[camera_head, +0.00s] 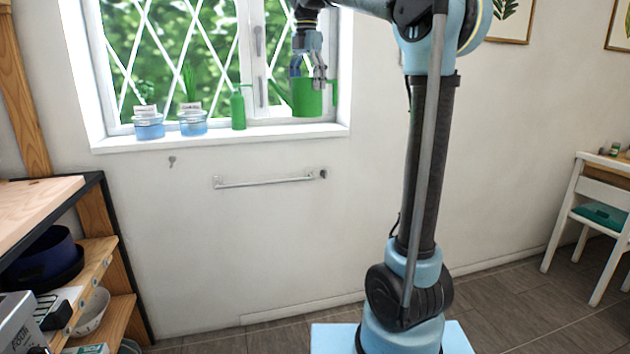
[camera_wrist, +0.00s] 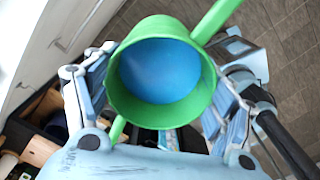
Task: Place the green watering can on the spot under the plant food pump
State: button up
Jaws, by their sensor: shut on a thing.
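The green watering can (camera_head: 307,101) is in my gripper (camera_head: 309,77), upright, in front of the right part of the window. Its base appears a little above the sill, though the depth is hard to judge. In the wrist view the can's open top (camera_wrist: 116,93) faces the camera with blue inside. My gripper's fingers (camera_wrist: 158,98) press on its two sides, and its green spout or handle points to the upper right. A green pump bottle (camera_head: 238,110), apparently the plant food pump, stands on the sill to the left of the can. The spot under it cannot be made out.
Two glass jars of blue liquid with plants and labels, the left jar (camera_head: 148,130) and right jar (camera_head: 193,127), stand on the white sill (camera_head: 290,132) left of the bottle. A towel rail (camera_head: 265,182) is on the wall below. The sill's right end is clear.

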aim_at(312, 96)
jog(key=shift+s+d+f+m, duration=0.3)
jog(key=shift+s+d+f, duration=0.1)
jog(key=shift+s+f, duration=0.15)
jog(key=f, duration=0.1)
jog(key=w+f, duration=0.1)
jog(key=f+m, duration=0.1)
jog(key=shift+w+d+f, duration=0.2)
jog(key=shift+w+d, duration=0.1)
jog(key=shift+d, duration=0.1)
jog(key=w+d+f+m, duration=0.2)
jog(key=d+f+m, duration=0.4)
jog(key=f, duration=1.3)
jog(key=w+d+f+m, duration=0.3)
jog(key=d+f+m, duration=0.4)
jog(key=f, duration=1.1)
jog(key=w+d+f+m, duration=0.3)
jog(key=d+f+m, duration=0.4)
jog(key=f+m, duration=0.6)
jog(key=shift+d+f, duration=0.25)
jog(key=shift+f, duration=3.1)
